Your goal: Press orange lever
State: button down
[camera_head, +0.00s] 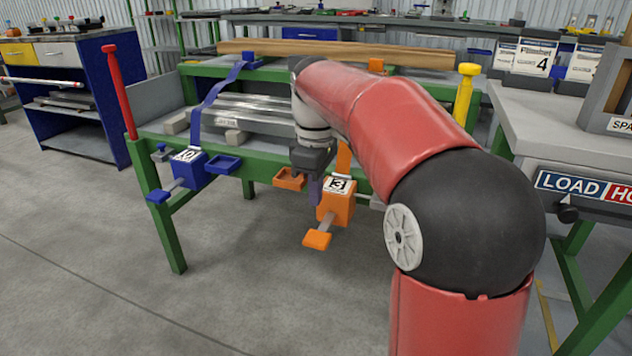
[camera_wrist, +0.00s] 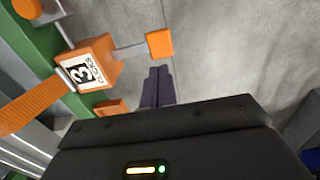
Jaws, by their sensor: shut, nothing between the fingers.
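The orange lever (camera_head: 317,240) is a flat orange paddle on a short grey rod. It sticks out from the front of an orange ratchet box (camera_head: 336,204) with a white "3" label on the table's front rail. In the wrist view the paddle (camera_wrist: 159,44) and the box (camera_wrist: 97,66) both show, with an orange strap (camera_wrist: 32,106) running from the box. My gripper (camera_wrist: 158,72) is shut and empty. Its dark purple fingertips appear just below the paddle in the wrist picture, with a small gap between them. In the head view the fingers (camera_head: 315,190) are beside the box.
A small orange tray (camera_head: 290,179) sits left of the box. A blue ratchet box (camera_head: 184,169) with its own lever and strap is further left. Metal bars (camera_head: 245,118) lie on the green-framed table. A red post (camera_head: 120,92) and a yellow post (camera_head: 464,95) stand at its ends.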

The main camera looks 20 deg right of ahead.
aim_at(314, 238)
notch_tip(314, 238, down, 8)
jog(key=shift+f+b, duration=0.15)
jog(key=shift+b, duration=0.65)
jog(key=f+b, duration=0.1)
jog(key=f+t+h+b, duration=0.1)
jog(key=b, duration=0.1)
jog(key=shift+s+a, duration=0.2)
jog(key=shift+s, duration=0.05)
jog(key=shift+s+f+t+h+b, duration=0.1)
jog(key=shift+f+t+h+b, duration=0.2)
jog(key=shift+f+t+b, duration=0.45)
jog(key=shift+f, duration=1.7)
jog(key=shift+a+r+p, duration=0.1)
jog(key=shift+r+p, duration=0.35)
jog(key=shift+r, duration=0.1)
jog(key=s+a+r+p, duration=0.4)
jog(key=s+r, duration=0.2)
jog(key=r, duration=0.5)
jog(key=shift+r, duration=0.25)
